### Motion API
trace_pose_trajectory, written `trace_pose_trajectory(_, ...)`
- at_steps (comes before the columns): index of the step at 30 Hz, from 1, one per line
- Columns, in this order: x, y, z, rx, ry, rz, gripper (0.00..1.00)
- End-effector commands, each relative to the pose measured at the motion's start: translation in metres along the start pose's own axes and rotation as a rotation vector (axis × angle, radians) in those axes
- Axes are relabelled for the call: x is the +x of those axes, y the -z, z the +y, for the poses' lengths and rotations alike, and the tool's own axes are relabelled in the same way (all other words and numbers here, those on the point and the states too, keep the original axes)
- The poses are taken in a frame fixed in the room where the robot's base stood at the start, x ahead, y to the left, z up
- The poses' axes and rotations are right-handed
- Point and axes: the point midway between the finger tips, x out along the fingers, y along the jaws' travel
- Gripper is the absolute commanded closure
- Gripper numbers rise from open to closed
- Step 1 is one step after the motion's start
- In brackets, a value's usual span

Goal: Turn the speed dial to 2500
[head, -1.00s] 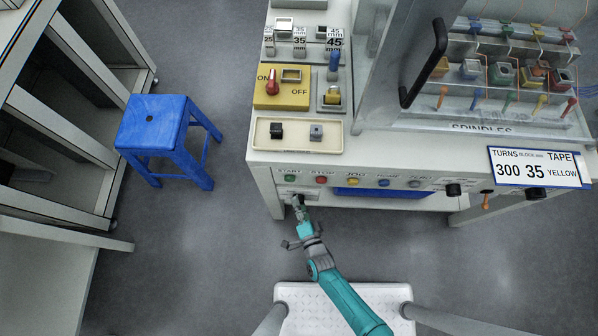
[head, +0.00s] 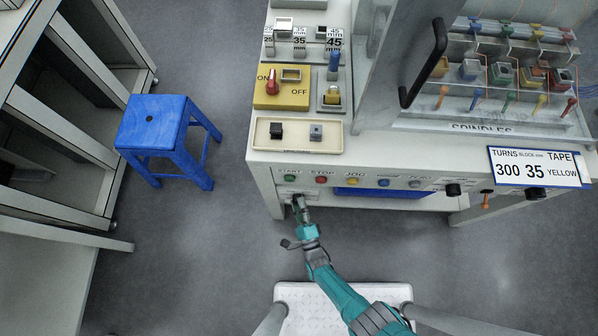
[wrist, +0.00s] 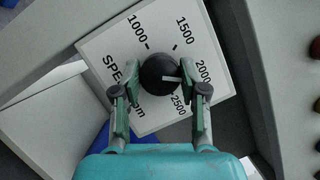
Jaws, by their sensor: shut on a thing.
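The speed dial is a round black knob (wrist: 155,72) on a white plate (wrist: 110,41) marked 1000, 1500, 2000 and 2500 in the wrist view. Its white pointer mark points right, roughly toward the 2000 label; the right finger hides part of the scale there. My gripper (wrist: 160,78) is shut on the knob, one green-padded finger on each side. In the head view my gripper (head: 299,203) is at the machine's front, below the START button; the dial is hidden there.
A row of buttons, START (head: 289,178), STOP (head: 321,180) and JOG (head: 352,181) among them, lies just above my gripper. A blue stool (head: 160,122) stands to the left. The floor between stool and machine is clear.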

Motion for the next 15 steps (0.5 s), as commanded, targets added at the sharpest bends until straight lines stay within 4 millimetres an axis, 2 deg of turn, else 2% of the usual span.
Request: trace_pose_trajectory(15, -0.0001, 0.0021, 0.0005, 0.137, 0.056, 0.012, 0.92)
